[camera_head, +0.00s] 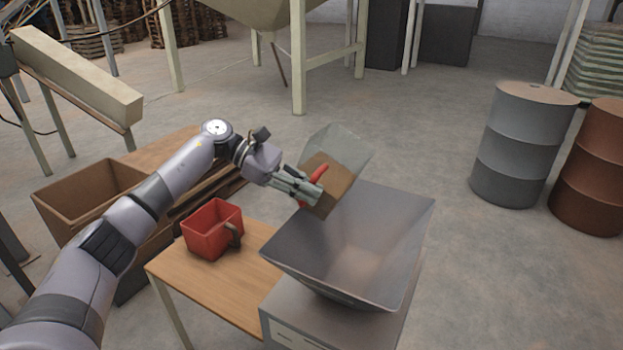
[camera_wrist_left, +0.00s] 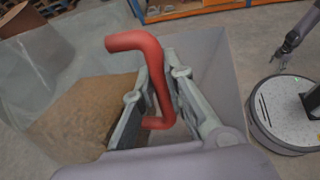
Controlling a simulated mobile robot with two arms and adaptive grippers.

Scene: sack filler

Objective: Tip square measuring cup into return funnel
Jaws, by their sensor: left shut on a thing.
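The clear square measuring cup (camera_head: 345,146) has a red handle (camera_head: 313,187) and brown grain inside. My left gripper (camera_head: 312,190) is shut on the handle and holds the cup tilted above the far left rim of the grey return funnel (camera_head: 375,235). In the left wrist view the red handle (camera_wrist_left: 150,65) passes between the fingers, and the grain (camera_wrist_left: 85,115) lies against the cup's wall. I cannot see grain falling. The funnel's visible inside looks bare. My right gripper (camera_wrist_left: 282,55) shows small in the left wrist view; its jaw state is unclear.
A red mug-like container (camera_head: 208,232) stands on the wooden table (camera_head: 235,283) left of the funnel. A brown open box (camera_head: 95,195) is farther left. A grey drum (camera_head: 525,145) and a rust-brown drum (camera_head: 592,170) stand at right. Floor right of the funnel is clear.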

